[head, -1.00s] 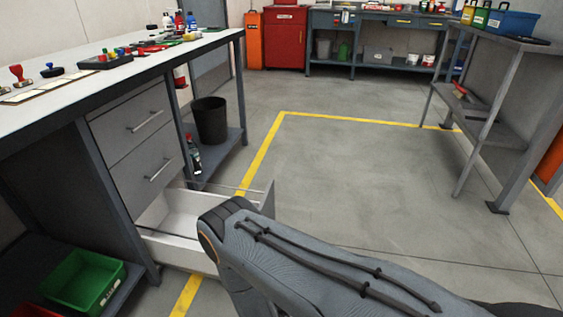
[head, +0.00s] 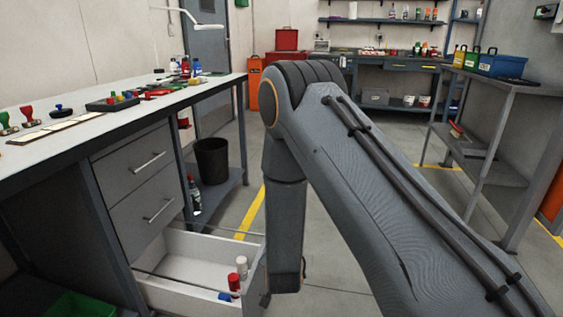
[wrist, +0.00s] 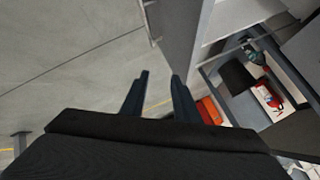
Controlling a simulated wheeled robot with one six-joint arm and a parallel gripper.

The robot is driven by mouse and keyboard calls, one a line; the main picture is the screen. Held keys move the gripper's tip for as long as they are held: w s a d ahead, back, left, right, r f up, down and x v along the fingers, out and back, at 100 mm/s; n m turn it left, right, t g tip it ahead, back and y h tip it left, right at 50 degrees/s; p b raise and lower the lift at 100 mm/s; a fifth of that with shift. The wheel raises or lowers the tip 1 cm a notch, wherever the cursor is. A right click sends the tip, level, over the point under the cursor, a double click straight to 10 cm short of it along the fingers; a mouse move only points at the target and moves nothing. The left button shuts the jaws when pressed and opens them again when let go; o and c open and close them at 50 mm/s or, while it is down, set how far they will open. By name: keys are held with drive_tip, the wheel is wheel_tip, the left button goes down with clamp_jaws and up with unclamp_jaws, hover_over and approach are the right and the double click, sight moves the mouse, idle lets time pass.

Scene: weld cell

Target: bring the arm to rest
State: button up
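My arm (head: 370,190) is raised across the middle of the head view, with its elbow high and its forearm hanging down beside the open drawer. My gripper (wrist: 160,88) shows in the wrist view. Its two dark fingers stand apart with only floor visible between them, so it is open and empty. In the head view I cannot see the fingers.
The open bottom drawer (head: 185,290) juts from the grey workbench (head: 120,125) and holds small red, white and blue items (head: 235,280). A black bin (head: 212,160) stands on the bench's lower shelf. A shelf table (head: 480,165) is at right. Open floor lies between.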

drive_tip(key=d+r+n+g, duration=0.2)
drive_tip(key=d+r, duration=0.3)
drive_tip(key=r, duration=0.4)
drive_tip(key=s+d+r+n+g, duration=0.2)
drive_tip(key=s+d+r+n, duration=0.1)
drive_tip(key=s+d+r, duration=0.7)
drive_tip(key=s+d+r+n+g, duration=0.25)
drive_tip(key=s+d+r, duration=0.4)
drive_tip(key=s, duration=0.45)
drive_tip(key=s+a+r+n+g, duration=0.35)
drive_tip(key=s+a+r, duration=0.45)
drive_tip(key=s+a, duration=0.4)
drive_tip(key=d+r+m+p, duration=0.3)
drive_tip(key=d+r+p, duration=0.8)
drive_tip(key=p, duration=1)
wheel_tip(320, 180, up, 2)
drive_tip(key=shift+r+m+t+h+p, duration=0.2)
drive_tip(key=shift+m+t+h+p, duration=0.1)
drive_tip(key=shift+h+p, duration=0.1)
